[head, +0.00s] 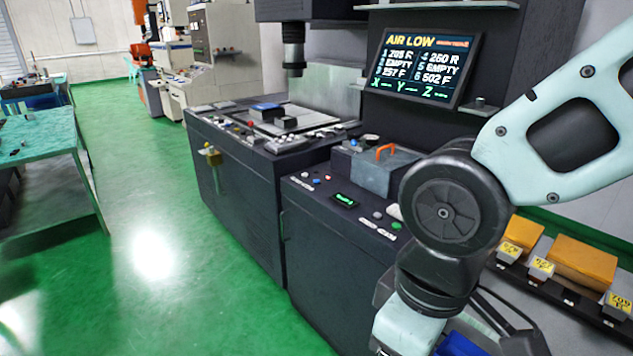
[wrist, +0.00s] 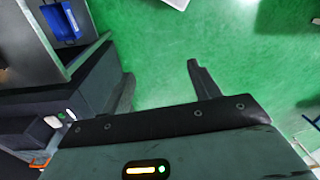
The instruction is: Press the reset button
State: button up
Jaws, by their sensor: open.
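The machine's control console (head: 300,235) stands in the middle of the head view. The labels below these two are too small to read, so I cannot tell which is the reset button. In the wrist view a small green button (wrist: 62,116) shows at the left. My gripper (wrist: 160,85) is open and empty over the green floor, apart from the console. In the head view its fingers are out of sight.
A screen (head: 422,66) reads "AIR LOW". A grey box (head: 375,170) with an orange handle stands on the console. Orange bins (head: 583,262) line a shelf at right. A blue bin (wrist: 62,25) shows in the wrist view. A teal table (head: 38,138) stands left; the floor between is clear.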

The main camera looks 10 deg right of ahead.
grip_shut()
dwell(1.4)
